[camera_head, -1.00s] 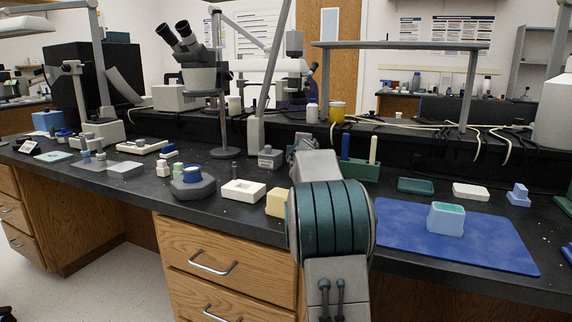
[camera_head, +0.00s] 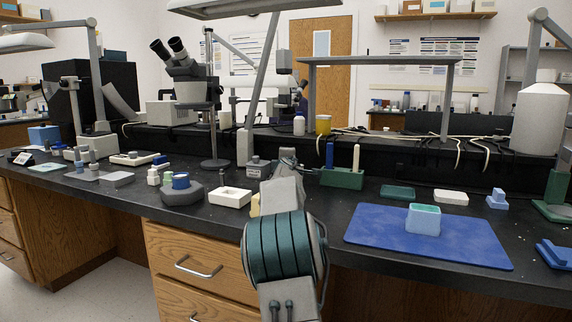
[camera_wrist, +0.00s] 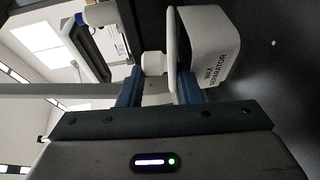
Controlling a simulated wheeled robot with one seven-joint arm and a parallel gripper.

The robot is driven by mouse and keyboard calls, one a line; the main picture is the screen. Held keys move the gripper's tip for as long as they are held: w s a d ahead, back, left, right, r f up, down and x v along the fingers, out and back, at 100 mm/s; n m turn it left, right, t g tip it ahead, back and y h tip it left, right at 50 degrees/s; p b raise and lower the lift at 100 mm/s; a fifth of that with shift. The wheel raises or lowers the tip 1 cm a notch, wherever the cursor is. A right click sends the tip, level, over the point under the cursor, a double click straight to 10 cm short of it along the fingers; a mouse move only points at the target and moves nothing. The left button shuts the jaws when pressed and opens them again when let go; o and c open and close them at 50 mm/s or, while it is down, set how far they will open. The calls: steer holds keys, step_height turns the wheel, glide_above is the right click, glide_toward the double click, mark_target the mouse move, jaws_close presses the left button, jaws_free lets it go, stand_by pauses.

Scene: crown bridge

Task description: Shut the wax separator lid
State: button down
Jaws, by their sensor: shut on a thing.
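In the wrist view the wax separator is a pale grey box (camera_wrist: 216,45) with dark lettering, seen turned on its side. Its thin lid (camera_wrist: 174,52) carries a round white knob (camera_wrist: 153,63). The lid is tilted, with a gap from the box at the end near me. My gripper (camera_wrist: 158,86) is shut on the lid, one blue finger on the knob side and the other at the gap between lid and box. In the head view a small labelled grey box (camera_head: 258,168), probably the separator, stands just left of my gripper (camera_head: 286,158), whose fingertips are hidden there.
A white square dish (camera_head: 230,197) and a grey octagonal base with a blue top (camera_head: 181,191) stand to the left. A green rack (camera_head: 342,178) stands behind right. A light blue container (camera_head: 423,220) stands on a blue mat (camera_head: 370,238). A slanted lamp arm (camera_head: 265,75) rises close by.

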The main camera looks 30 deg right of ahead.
steer(key=c, duration=1.4)
jaws_free()
steer(key=shift+d+r, duration=0.1)
steer(key=shift+r, duration=0.15)
steer(key=shift+o, duration=0.2)
steer(key=shift+f, duration=0.2)
steer(key=shift+s+a, duration=0.5)
steer(key=shift+a, duration=0.1)
steer(key=shift+d+v, duration=0.2)
steer(key=shift+v, duration=5.1)
steer(key=shift+s, duration=0.1)
